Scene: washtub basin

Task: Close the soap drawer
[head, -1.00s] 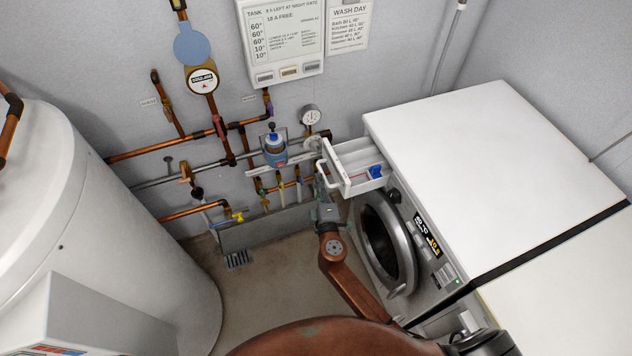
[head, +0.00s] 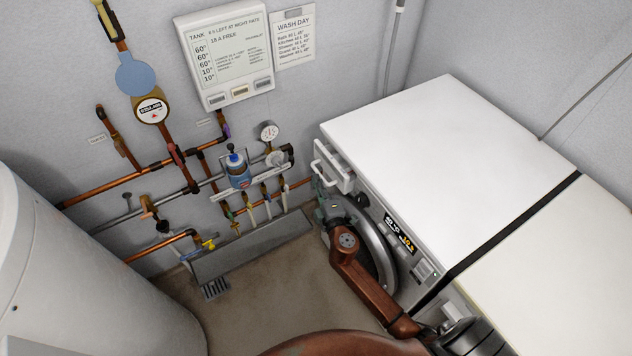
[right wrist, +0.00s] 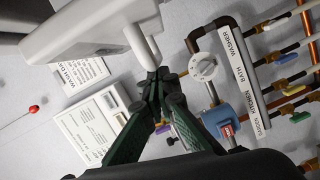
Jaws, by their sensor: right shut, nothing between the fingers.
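The soap drawer (head: 340,176) is a white tray with a bar handle at the top left of the washing machine's front. It stands out a short way from the machine in the head view. In the right wrist view, the drawer (right wrist: 85,30) and its handle (right wrist: 140,45) fill the top left. My right gripper (head: 324,192) is at the drawer front, just below the handle. Its fingertips (right wrist: 158,78) are closed together with nothing between them, at the lower end of the handle; they look to be touching it. My left gripper is out of view.
The washing machine (head: 440,140) has a round door (head: 385,262) below the drawer, partly hidden by my right arm. Pipes with valves and a blue device (head: 237,172) are on the wall to the left. A white tank (head: 70,270) stands at far left. Open floor (head: 270,290) lies between.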

